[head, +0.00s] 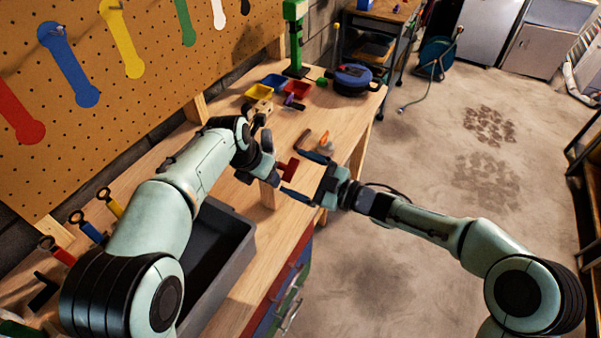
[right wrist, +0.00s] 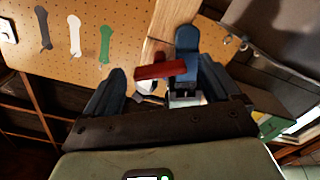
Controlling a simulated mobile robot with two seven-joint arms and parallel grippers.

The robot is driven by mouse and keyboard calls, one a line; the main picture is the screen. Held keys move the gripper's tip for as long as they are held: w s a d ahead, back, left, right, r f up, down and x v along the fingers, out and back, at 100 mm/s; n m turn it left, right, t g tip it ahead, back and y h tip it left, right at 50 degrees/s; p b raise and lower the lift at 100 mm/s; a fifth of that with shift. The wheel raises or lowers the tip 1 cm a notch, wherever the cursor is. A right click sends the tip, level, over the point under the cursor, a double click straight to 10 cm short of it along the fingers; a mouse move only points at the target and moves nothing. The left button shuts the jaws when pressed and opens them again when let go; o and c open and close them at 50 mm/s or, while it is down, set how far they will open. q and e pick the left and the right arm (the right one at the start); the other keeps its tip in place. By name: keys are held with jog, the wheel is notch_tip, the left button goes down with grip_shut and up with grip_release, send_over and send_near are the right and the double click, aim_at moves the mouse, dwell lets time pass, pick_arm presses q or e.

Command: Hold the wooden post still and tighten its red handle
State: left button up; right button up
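The wooden post (head: 268,193) stands upright at the bench's front edge; its top is hidden by my left gripper (head: 262,166). In the right wrist view the post (right wrist: 174,14) shows behind a blue-grey finger of my left gripper (right wrist: 187,40). My left gripper appears closed around the post, though its contact is partly hidden. The red handle (head: 289,167) sticks out beside the post, and it also shows as a red bar in the right wrist view (right wrist: 160,70). My right gripper (head: 306,182) is open, its fingers spread on either side of the handle, apparently not gripping it.
The workbench (head: 345,115) holds a grey bin (head: 240,232), coloured trays (head: 275,82), a blue round tool (head: 352,78) and a green stand (head: 295,40) at the back. A pegboard (head: 150,95) rises behind it.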

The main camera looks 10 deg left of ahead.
jog(key=shift+d, duration=0.1)
jog(key=v, duration=1.1)
jog(key=shift+s+d, duration=0.2)
jog(key=shift+d, duration=0.15)
pick_arm(q)
jog(key=o, duration=1.3)
jog(key=shift+o, duration=0.2)
jog(key=shift+r, duration=0.1)
